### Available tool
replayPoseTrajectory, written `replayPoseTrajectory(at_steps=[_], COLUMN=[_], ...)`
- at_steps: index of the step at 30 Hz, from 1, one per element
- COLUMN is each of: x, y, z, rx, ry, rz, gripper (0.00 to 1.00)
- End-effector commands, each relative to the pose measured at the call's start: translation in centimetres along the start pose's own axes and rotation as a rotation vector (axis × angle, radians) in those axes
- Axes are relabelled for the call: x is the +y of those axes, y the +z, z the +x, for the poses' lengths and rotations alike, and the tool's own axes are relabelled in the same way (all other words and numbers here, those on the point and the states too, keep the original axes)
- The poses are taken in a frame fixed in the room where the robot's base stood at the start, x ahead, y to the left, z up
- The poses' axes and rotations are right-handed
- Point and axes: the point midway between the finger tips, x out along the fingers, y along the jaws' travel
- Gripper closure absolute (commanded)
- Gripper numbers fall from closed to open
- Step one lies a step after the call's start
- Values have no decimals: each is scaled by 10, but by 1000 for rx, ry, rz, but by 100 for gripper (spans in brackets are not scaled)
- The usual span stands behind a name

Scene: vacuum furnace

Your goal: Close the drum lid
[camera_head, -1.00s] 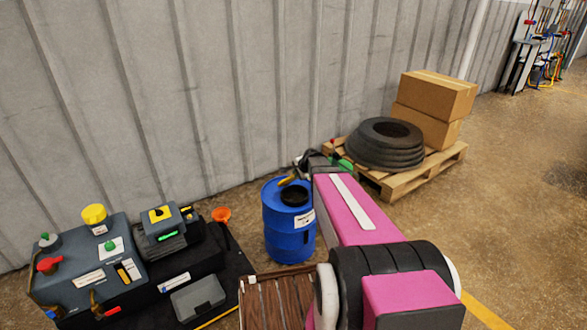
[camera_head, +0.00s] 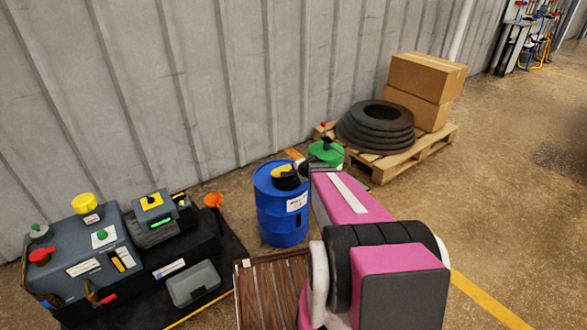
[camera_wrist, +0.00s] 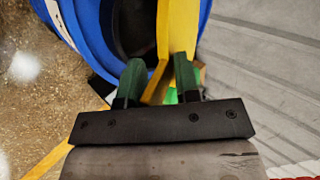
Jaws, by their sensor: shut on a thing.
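The blue drum (camera_head: 282,218) stands on the floor against the wall, and its rim and wall fill the upper part of the wrist view (camera_wrist: 88,22). Its yellow lid (camera_head: 284,169) is at the top of the drum, with a dark opening partly showing beside it. In the wrist view the yellow lid (camera_wrist: 178,28) is seen edge-on, raised next to the dark opening (camera_wrist: 135,28). My gripper (camera_wrist: 157,78) is shut on the lid, with its green fingers on either side of the yellow edge.
A wooden crate (camera_head: 268,290) stands in front. A green container (camera_head: 326,153), tyres (camera_head: 375,130) and boxes on a pallet are behind right. Floor at right is clear.

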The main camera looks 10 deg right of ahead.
Motion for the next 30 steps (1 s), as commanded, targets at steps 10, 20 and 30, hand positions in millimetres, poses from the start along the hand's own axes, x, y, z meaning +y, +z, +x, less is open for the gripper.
replayPoseTrajectory(at_steps=[10,20,30], x=[20,21,20], y=[0,0,0], z=[13,16,16], rx=[-5,-6,-5], ry=[5,4,3], rz=[-3,-3,-3], gripper=[100,100,65])
